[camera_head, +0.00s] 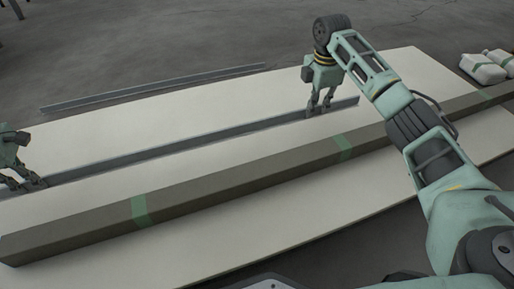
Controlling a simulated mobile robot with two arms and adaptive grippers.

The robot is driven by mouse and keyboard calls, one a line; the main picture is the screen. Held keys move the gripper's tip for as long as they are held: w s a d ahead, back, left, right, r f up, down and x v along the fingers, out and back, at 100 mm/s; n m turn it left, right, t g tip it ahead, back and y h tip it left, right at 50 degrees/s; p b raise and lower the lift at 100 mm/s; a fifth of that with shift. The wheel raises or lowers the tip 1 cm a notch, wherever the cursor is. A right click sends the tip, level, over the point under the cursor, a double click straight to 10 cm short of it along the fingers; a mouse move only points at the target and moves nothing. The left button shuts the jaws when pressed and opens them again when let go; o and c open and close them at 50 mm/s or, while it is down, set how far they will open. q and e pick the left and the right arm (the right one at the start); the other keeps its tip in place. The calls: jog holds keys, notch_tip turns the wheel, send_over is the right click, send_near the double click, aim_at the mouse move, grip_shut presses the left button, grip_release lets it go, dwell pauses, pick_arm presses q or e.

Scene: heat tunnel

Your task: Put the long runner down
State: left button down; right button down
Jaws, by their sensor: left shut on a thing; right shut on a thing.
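The long runner, a thin grey metal rail (200,142), runs across the pale board (420,70) from the left edge of the picture up to the right. My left gripper (32,184) is shut on it near the left edge of the picture. My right gripper (318,108) is shut on it a little short of its right end. The runner looks straight and lies low over the board. I cannot tell whether it touches the board. Its left end is hidden or out of view.
A second grey rail (150,89) lies behind, along the far side of the board. A long dark beam with green bands (240,179) lies across the front of the board. White bundles (483,68) sit at the far right. Bare board shows between runner and beam.

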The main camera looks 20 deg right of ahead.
aim_at(36, 188)
pick_arm(q)
jog(key=shift+f, duration=0.2)
pick_arm(e)
jog(key=shift+f, duration=0.15)
